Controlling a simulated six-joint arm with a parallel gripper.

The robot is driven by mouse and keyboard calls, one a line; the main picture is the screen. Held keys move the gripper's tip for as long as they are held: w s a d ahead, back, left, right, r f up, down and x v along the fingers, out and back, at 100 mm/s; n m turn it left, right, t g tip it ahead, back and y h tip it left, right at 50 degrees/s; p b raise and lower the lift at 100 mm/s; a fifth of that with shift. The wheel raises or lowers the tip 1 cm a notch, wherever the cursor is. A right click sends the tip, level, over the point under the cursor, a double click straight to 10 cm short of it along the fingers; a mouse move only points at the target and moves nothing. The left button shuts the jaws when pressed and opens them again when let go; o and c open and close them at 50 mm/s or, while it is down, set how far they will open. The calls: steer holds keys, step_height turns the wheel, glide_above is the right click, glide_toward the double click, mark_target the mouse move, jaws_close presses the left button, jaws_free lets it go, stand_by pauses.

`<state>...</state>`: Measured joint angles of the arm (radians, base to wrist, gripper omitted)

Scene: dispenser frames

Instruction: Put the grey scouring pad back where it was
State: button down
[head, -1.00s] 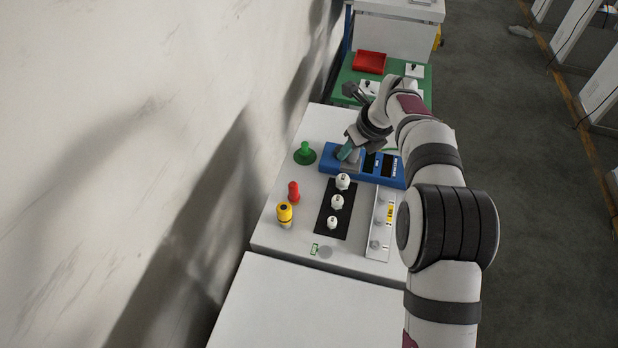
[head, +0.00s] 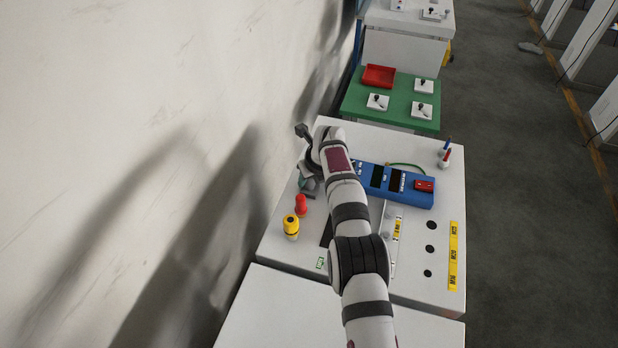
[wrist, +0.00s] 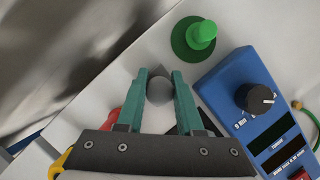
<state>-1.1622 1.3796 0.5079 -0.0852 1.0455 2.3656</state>
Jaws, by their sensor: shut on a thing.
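My gripper (wrist: 159,84) has its two teal fingers closed on a small grey rounded piece (wrist: 159,91), which I take to be the grey scouring pad. Its underside and what is below it are hidden. In the head view my gripper (head: 307,181) is at the left of the white table, behind the red peg, partly covered by my own arm. In the wrist view a green knob on a green disc (wrist: 202,34) stands to the upper right of the fingers. The blue meter (wrist: 237,68) with a black dial lies to their right, apart from the grey piece.
A red peg (head: 300,206) and a yellow peg (head: 291,228) stand at the table's left edge, near my gripper. My arm covers much of the black strip. A silver rail (head: 397,238) lies right of it. The wall is close on the left.

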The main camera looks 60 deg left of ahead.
steer(key=shift+f, duration=0.1)
steer(key=c, duration=0.5)
jaws_free()
steer(key=shift+c, duration=0.2)
